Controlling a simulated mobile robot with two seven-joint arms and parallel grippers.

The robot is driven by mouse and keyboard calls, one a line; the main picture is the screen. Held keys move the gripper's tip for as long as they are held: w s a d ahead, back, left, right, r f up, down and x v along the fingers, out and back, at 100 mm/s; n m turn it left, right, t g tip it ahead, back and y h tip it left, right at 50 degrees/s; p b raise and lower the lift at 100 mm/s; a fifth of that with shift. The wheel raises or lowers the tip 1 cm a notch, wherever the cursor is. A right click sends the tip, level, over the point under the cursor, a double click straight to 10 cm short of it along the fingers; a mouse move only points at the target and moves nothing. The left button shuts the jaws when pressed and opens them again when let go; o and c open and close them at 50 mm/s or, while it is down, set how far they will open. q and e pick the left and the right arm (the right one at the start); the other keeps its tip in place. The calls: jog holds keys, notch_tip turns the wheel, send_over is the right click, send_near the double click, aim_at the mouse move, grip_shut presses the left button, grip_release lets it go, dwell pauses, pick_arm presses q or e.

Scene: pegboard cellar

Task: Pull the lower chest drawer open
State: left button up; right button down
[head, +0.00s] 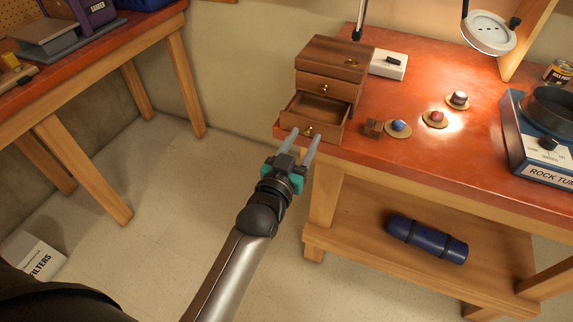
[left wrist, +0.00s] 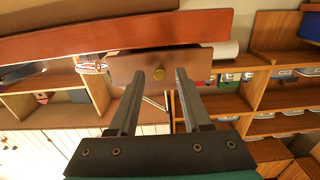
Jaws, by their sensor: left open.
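The small wooden chest (head: 325,62) stands at the left end of the orange-red workbench. Its lower drawer (head: 315,108) is pulled out, and its empty inside shows. The upper drawer (head: 326,88) looks closed. The lower drawer's brass knob (head: 309,131) faces my left gripper (head: 306,136). That gripper is open, with its two fingers pointing at the drawer front. In the left wrist view the drawer front (left wrist: 190,63) and its knob (left wrist: 160,72) show just beyond and between the fingertips (left wrist: 170,74). I see no contact with the knob. My right gripper is not in view.
A rock tumbler (head: 540,140) stands at the right. A blue roll (head: 427,238) lies on the lower shelf.

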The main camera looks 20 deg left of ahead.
pick_arm(q)
jog(key=s+p, duration=0.1)
jog(key=s, duration=1.3)
jog(key=shift+s+a+p, duration=0.15)
jog(key=shift+a+p, duration=0.1)
jog(key=shift+p, duration=0.15)
jog(key=s+d+f+m+g+h, duration=0.1)
jog(key=s+f+g, duration=0.3)
jog(key=f, duration=1)
jog(key=s+d+f+g, duration=0.1)
jog(key=s+f+g, duration=0.3)
jog(key=f, duration=1)
jog(key=s+a+f+g, duration=0.3)
jog(key=s+f, duration=0.5)
jog(key=s, duration=0.3)
jog(key=s+a+f+m+g+y, duration=0.1)
jog(key=s+a+f+g, duration=0.2)
jog(key=s+f+g, duration=0.3)
jog(key=s+f, duration=0.2)
jog(key=s, duration=0.2)
jog(key=shift+s+y, duration=0.3)
jog(key=shift+s, duration=0.05)
